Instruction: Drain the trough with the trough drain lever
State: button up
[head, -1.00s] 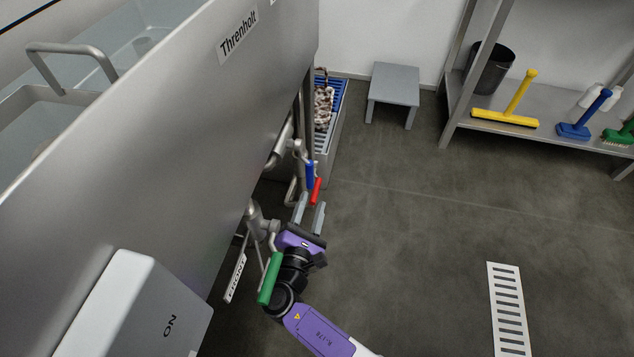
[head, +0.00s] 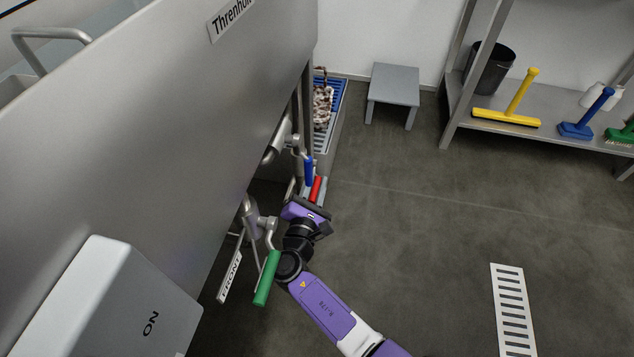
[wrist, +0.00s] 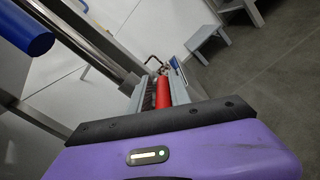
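The steel trough (head: 130,130) fills the left of the head view. Beneath its side are a blue-handled lever (head: 309,171), a red-handled lever (head: 316,190) and a green-handled lever (head: 266,278). Which of them is the trough drain lever is not readable here. My gripper (head: 315,186) is at the red handle, with one grey finger on each side of it. In the wrist view the red handle (wrist: 163,93) lies between the open fingers, with a gap visible. The blue handle (wrist: 24,28) is at the wrist view's upper left.
A grey stool (head: 393,86), shelf (head: 545,120) and floor grate (head: 512,310) stand apart.

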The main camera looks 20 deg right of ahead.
jog(key=shift+s+d+f, duration=0.15)
jog(key=shift+d, duration=0.05)
grip_shut()
